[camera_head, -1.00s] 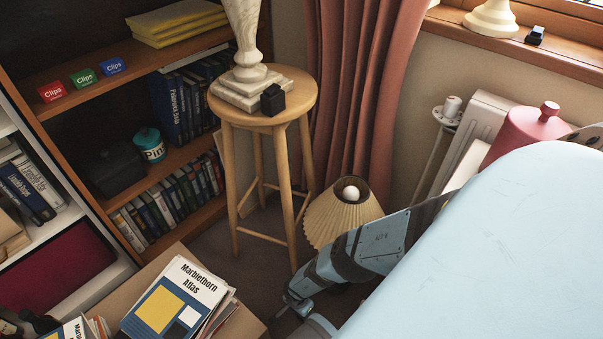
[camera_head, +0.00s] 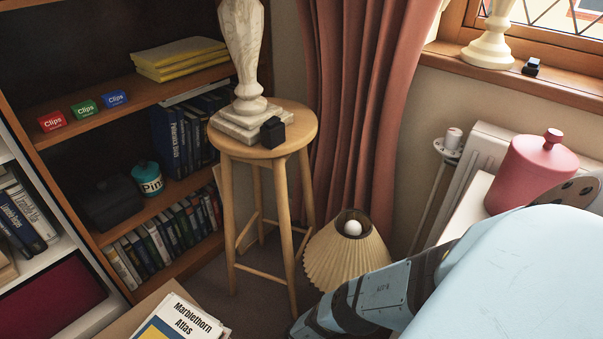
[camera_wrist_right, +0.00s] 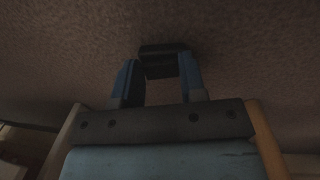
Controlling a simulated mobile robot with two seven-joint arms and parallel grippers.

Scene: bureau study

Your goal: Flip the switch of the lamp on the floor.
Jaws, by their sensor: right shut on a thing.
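The floor lamp has a cream pleated shade (camera_head: 346,258) with a round white bulb (camera_head: 353,228) in its top opening; it stands beside the wooden stool in the head view. Its lower part is hidden behind my right arm. In the right wrist view my right gripper (camera_wrist_right: 161,76) is shut on a small dark block (camera_wrist_right: 163,66) low over the carpet. The block resembles the black switch boxes by the other lamps, and it is dim. The head view does not show this gripper. My left gripper is not in view.
A stool (camera_head: 290,112) holds a marble lamp base (camera_head: 245,60) and a black switch box (camera_head: 272,132). A bookcase (camera_head: 150,95) stands left, a pink curtain (camera_head: 360,100) behind. A pink pot (camera_head: 530,172) stands right, and an atlas (camera_head: 180,322) lies in front.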

